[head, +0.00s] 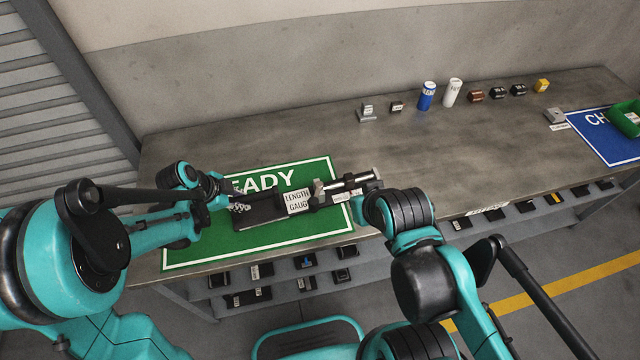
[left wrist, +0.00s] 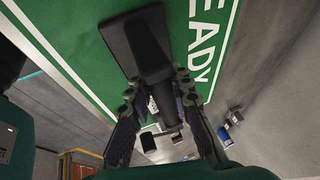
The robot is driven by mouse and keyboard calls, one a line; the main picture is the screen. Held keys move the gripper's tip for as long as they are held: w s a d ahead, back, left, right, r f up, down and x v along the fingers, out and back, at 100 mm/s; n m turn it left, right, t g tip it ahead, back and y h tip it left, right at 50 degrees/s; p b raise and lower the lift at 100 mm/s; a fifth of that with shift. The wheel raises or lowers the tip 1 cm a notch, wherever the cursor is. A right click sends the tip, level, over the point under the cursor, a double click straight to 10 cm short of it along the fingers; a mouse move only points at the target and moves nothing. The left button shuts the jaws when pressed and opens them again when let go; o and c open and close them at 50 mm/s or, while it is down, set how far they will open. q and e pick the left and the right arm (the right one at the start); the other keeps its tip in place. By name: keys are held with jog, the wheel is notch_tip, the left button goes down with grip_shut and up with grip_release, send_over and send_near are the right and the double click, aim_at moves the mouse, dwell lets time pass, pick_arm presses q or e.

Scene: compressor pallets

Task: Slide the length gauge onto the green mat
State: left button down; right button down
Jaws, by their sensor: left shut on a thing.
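The length gauge has a flat black base (head: 262,222), a white block lettered LENGTH GAUGE (head: 298,201) and a dark and silver bar at its right end. My left gripper (head: 242,207) comes in from the left and is shut on the gauge. In the left wrist view, the fingers (left wrist: 157,90) flank the gauge's dark body (left wrist: 153,60), with the base above over the green.
Along the back of the bench stand a blue can (head: 427,96), a white can (head: 452,92) and several small blocks. A blue mat (head: 600,135) with a green bin (head: 627,118) lies at the far right. The middle of the bench is clear.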

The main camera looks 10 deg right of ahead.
pick_arm(q)
jog(key=shift+a+f+b, duration=0.15)
jog(key=shift+a+b, duration=0.15)
jog(key=shift+a, duration=3.4)
jog(key=c, duration=1.3)
grip_release()
jog(key=shift+w, duration=0.1)
jog(key=v, duration=1.2)
